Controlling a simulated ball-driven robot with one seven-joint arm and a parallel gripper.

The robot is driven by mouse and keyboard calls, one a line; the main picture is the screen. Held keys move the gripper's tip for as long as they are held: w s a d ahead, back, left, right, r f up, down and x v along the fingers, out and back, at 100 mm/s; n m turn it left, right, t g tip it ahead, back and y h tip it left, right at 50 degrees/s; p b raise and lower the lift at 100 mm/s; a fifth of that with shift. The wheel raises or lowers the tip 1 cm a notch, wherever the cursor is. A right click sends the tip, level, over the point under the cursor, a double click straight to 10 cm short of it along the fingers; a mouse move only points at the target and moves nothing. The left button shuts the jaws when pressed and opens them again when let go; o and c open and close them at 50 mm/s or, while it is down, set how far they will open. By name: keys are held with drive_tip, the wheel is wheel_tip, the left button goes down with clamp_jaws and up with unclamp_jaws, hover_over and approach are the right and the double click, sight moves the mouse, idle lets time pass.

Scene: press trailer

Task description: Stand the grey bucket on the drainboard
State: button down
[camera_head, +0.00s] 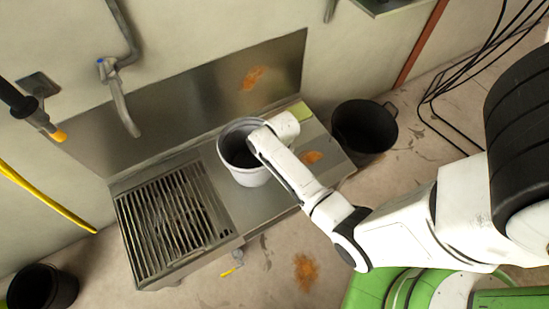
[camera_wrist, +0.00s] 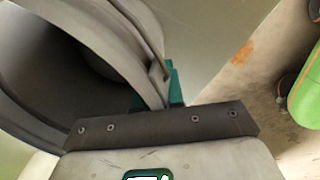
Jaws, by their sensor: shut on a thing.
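The grey bucket (camera_head: 235,172) is upright over the flat metal drainboard (camera_head: 262,204), just right of the slatted grate (camera_head: 175,215). I cannot tell whether its base touches the metal. My gripper (camera_head: 258,138) is shut on the bucket's right rim, and the arm hides part of that side. In the wrist view the bucket's curved rim and wall (camera_wrist: 105,40) fill the upper left, with the rim between the teal fingertips of my gripper (camera_wrist: 168,88).
A black bucket (camera_head: 364,135) stands at the right end of the metal unit, and another (camera_head: 40,290) at the lower left. A tap (camera_head: 122,105) hangs above the grate. A metal splashback (camera_head: 190,95) rises behind. Black cables (camera_head: 450,85) lie at upper right.

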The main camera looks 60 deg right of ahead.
drive_tip(key=shift+w+f, duration=0.15)
drive_tip(key=c, duration=1.7)
unclamp_jaws()
drive_tip(key=shift+f, duration=0.15)
drive_tip(key=o, duration=0.4)
drive_tip(key=shift+o, duration=0.2)
wheel_tip(320, 180, up, 12)
drive_tip(key=s+p, duration=0.2)
drive_tip(key=p, duration=0.1)
drive_tip(key=s+a+r+m, duration=0.3)
drive_tip(key=s+a+m, duration=0.2)
drive_tip(key=a+m, duration=0.2)
drive_tip(key=s+a+r+m, duration=0.4)
drive_tip(key=a+m, duration=0.3)
drive_tip(key=m, duration=0.4)
drive_tip(key=shift+s+r, duration=0.15)
drive_tip(key=shift+s, duration=0.5)
